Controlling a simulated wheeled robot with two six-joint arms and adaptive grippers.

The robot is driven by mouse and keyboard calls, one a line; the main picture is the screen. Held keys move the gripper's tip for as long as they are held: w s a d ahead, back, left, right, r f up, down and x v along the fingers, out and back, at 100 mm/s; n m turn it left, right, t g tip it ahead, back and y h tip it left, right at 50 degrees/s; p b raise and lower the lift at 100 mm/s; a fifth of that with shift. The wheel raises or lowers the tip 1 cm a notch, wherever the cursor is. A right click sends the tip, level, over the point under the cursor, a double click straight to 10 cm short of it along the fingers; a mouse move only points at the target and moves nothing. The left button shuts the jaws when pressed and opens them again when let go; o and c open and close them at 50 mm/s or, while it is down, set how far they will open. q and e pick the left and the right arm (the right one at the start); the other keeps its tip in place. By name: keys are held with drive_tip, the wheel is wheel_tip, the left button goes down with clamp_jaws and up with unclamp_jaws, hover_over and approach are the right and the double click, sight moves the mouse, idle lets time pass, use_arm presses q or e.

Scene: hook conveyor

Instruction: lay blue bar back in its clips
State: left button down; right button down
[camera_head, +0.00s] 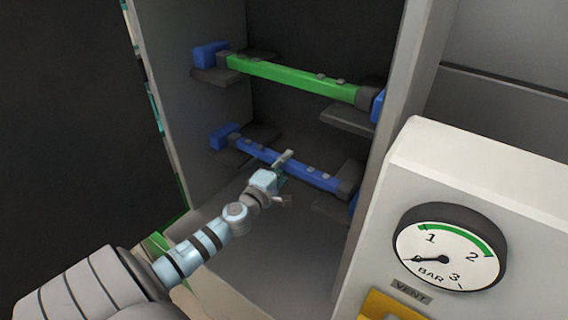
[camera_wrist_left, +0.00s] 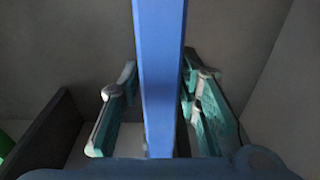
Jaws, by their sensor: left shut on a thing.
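The blue bar (camera_head: 312,174) spans the lower level of the cabinet. Its left end is beside a blue block (camera_head: 222,136) on a dark ledge, and its right end is at a dark holder (camera_head: 350,179). I cannot tell whether the ends sit fully in the clips. My left gripper (camera_head: 283,172) is shut on the bar near its middle, hiding a short part of it. In the left wrist view the bar (camera_wrist_left: 160,75) runs upright between the two teal fingers (camera_wrist_left: 158,108). My right gripper is not in view.
A green bar (camera_head: 290,77) lies across the upper level, above my left gripper. The cabinet's right wall (camera_head: 395,110) stands close to the bars' right ends. A white panel with a pressure gauge (camera_head: 449,248) is at the front right. The cabinet floor below looks clear.

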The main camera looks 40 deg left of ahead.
use_arm(q)
drive_tip(key=shift+w+f, duration=0.1)
drive_tip(key=shift+w, duration=0.1)
drive_tip(key=shift+s+f, duration=0.1)
drive_tip(key=shift+f, duration=0.05)
drive_tip(key=c, duration=1.1)
unclamp_jaws()
drive_tip(key=s+d+p, duration=0.1)
drive_tip(key=s+d, duration=0.1)
drive_tip(key=s, duration=1.1)
drive_tip(key=s+d+p, duration=0.1)
drive_tip(key=s, duration=1.1)
drive_tip(key=shift+s+d, duration=0.4)
